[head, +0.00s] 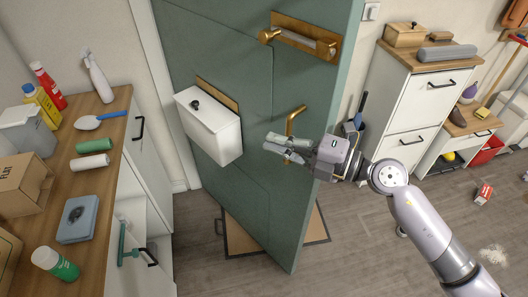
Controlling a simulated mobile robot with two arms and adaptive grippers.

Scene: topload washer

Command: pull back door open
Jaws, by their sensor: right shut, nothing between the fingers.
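The green back door (262,200) stands ajar, with its free edge on the right swung out into the room over a mat. A brass handle (293,120) sits near that edge. My right gripper (272,148) is shut and empty, just below and left of the handle in the picture, in front of the door face. I cannot tell whether it touches the door. My right arm comes in from the lower right and crosses the door's free edge. My left gripper is out of view.
A cluttered wooden counter (112,160) stands left, and white cabinets (418,100) stand right.

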